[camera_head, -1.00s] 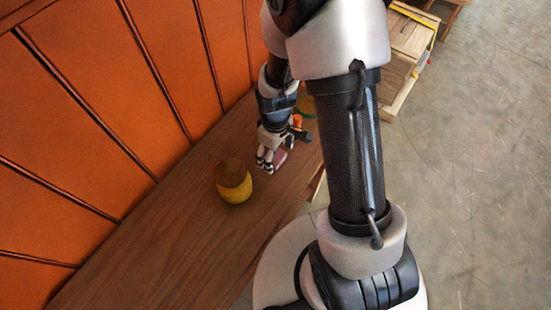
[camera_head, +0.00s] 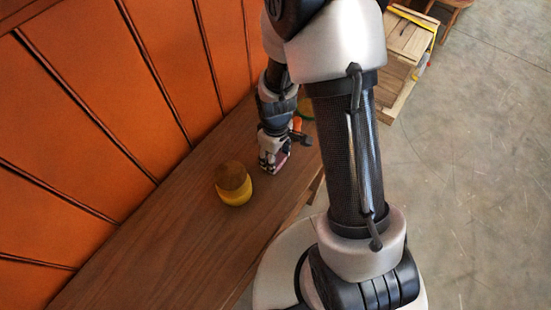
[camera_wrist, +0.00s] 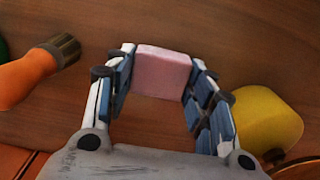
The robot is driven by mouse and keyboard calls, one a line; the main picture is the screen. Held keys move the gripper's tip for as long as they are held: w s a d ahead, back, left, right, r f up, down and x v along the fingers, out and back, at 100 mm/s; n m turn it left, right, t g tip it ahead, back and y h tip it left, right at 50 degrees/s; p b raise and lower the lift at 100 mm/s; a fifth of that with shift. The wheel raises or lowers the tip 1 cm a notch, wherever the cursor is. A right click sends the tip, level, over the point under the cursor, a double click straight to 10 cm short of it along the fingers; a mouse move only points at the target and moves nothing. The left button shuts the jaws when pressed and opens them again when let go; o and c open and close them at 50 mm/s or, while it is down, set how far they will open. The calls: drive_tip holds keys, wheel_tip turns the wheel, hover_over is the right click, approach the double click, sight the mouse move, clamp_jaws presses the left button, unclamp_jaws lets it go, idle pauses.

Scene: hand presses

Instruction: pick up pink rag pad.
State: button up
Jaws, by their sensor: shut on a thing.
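The pink rag pad (camera_wrist: 162,72) is a small pink block between my fingers in the wrist view. My gripper (camera_wrist: 160,78) is shut on it, with one finger against each side. In the head view my gripper (camera_head: 272,165) is low at the wooden table, and only a bit of the pink pad (camera_head: 283,160) shows beside the fingers. I cannot tell whether the pad touches the table.
A yellow pot with a brown top (camera_head: 234,184) stands on the wooden table (camera_head: 160,235), close to my gripper. An orange object with a brown end (camera_wrist: 30,78) lies on the other side. Orange panelling (camera_head: 90,120) runs behind the table. The table's near-left part is clear.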

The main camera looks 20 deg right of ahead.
wheel_tip(320, 180, up, 20)
drive_tip(key=p, duration=0.6)
